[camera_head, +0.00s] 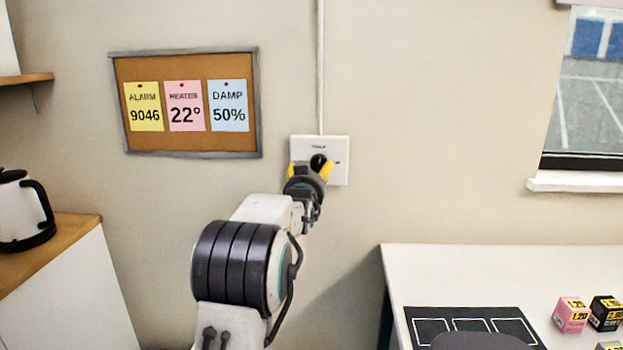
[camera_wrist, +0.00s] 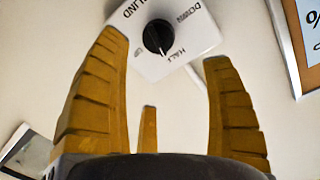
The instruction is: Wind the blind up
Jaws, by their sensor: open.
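A white control plate (camera_head: 340,146) is fixed to the wall right of the notice board. In the wrist view the plate (camera_wrist: 200,38) is marked BLIND, with DOWN, HALF and a partly hidden UP. Its round black knob (camera_wrist: 157,37) has a pale pointer line that looks turned towards HALF. The knob (camera_head: 318,162) also shows in the head view. My gripper (camera_head: 309,169) is open in front of the plate. Its yellow fingers (camera_wrist: 165,50) stand apart on either side of the knob in the picture, with no visible contact. The window (camera_head: 588,95) is at the right; only its lower left part shows.
A cork board (camera_head: 185,144) with three notes hangs left of the plate. A kettle (camera_head: 22,212) stands on a counter (camera_head: 72,232) at the left. A white table (camera_head: 450,262) with a black mat (camera_head: 420,312) and small boxes (camera_head: 572,314) is at the lower right.

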